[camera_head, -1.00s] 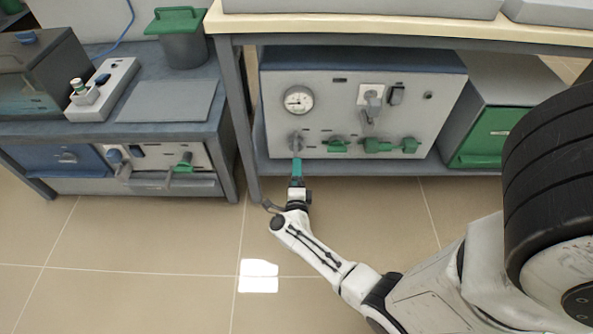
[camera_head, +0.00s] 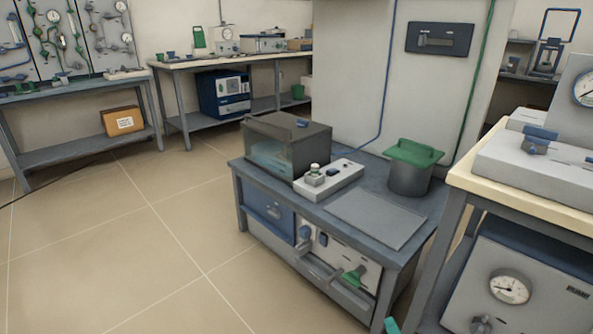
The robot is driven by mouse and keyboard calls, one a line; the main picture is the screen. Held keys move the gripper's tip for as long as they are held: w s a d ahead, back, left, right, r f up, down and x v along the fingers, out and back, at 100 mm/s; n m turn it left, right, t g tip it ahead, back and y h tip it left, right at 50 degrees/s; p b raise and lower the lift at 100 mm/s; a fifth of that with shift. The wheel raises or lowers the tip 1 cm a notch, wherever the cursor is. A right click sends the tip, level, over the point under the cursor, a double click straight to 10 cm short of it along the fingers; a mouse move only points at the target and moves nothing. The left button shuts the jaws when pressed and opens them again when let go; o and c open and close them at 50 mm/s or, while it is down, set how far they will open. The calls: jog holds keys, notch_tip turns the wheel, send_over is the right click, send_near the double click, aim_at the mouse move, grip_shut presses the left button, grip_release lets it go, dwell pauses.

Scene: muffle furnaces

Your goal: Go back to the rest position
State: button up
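A small teal tip (camera_head: 392,325), which looks like the end of my gripper, shows at the bottom edge beside the front leg of the low blue-grey bench. The rest of my gripper and my arm are out of view below. Whether the fingers are open or shut, or hold anything, does not show. The tip is left of the grey furnace panel (camera_head: 545,285) with a round gauge (camera_head: 510,287). It appears apart from that panel's knob (camera_head: 481,324).
The low bench (camera_head: 335,222) holds a dark box (camera_head: 287,145), a white device (camera_head: 330,178) and a green-lidded pot (camera_head: 410,168). A pale-topped table (camera_head: 540,205) stands at right. Open tiled floor (camera_head: 120,240) lies at left. Further benches line the back wall.

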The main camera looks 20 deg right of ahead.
jog(key=s+a+n+g+y, duration=0.65)
jog(key=a+n, duration=0.45)
jog(key=a, duration=0.2)
jog(key=s+r+n+g+h+p, duration=0.1)
jog(key=s+r+n+g, duration=0.2)
jog(key=s, duration=0.6)
jog(key=s+r+n+g+h, duration=0.1)
jog(key=s+r+n+g, duration=0.1)
jog(key=s+g, duration=0.5)
notch_tip(320, 180, up, 32)
jog(key=s+t+p, duration=0.2)
jog(key=p, duration=3)
jog(key=shift+a, duration=0.1)
